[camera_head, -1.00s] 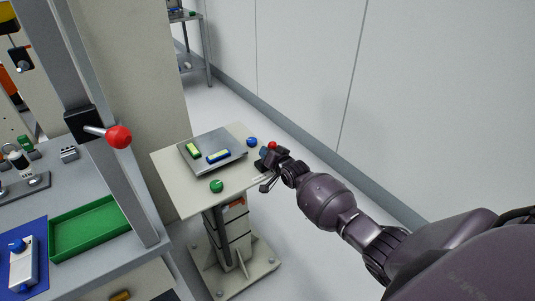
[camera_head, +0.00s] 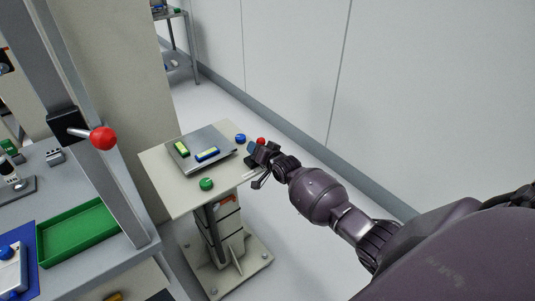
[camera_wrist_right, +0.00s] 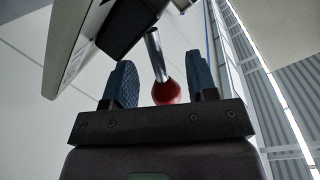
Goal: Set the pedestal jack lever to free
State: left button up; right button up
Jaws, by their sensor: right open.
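The pedestal jack (camera_head: 163,190) is a pale square-topped stand on a column and bolted foot. Its lever knob, a red ball (camera_head: 261,140), shows at the right edge of the top, partly behind my right gripper (camera_head: 257,152). In the right wrist view the red ball (camera_wrist_right: 166,92) sits between the two open blue-padded fingers of my right gripper (camera_wrist_right: 163,82), at the end of a grey rod (camera_wrist_right: 156,54) from a dark mount (camera_wrist_right: 125,25). The fingers look clear of the ball, though contact is hard to tell. My left gripper is not in view.
On the pedestal top lie a grey plate (camera_head: 215,141) with green and blue pieces, a green knob (camera_head: 206,184) and a blue knob (camera_head: 240,138). At left, a bench holds a green tray (camera_head: 78,232); a larger red-balled lever (camera_head: 103,138) is on its post. A wall runs behind.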

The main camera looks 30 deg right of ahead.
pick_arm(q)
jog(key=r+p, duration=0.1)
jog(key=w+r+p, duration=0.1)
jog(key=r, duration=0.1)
pick_arm(e)
jog(key=v, duration=1)
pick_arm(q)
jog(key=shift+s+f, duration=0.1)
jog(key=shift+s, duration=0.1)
pick_arm(e)
jog(key=shift+r, duration=0.15)
jog(key=s+a+n, duration=0.7)
jog(key=s+n, duration=0.1)
jog(key=s, duration=0.1)
jog(key=s+a+f+g, duration=0.1)
jog(key=s+f, duration=0.3)
jog(key=s, duration=0.6)
jog(key=s+a+f+g, duration=0.2)
jog(key=s+f+g, duration=0.1)
jog(key=s, duration=0.7)
jog(key=shift+a+f, duration=0.25)
jog(key=shift+f, duration=0.45)
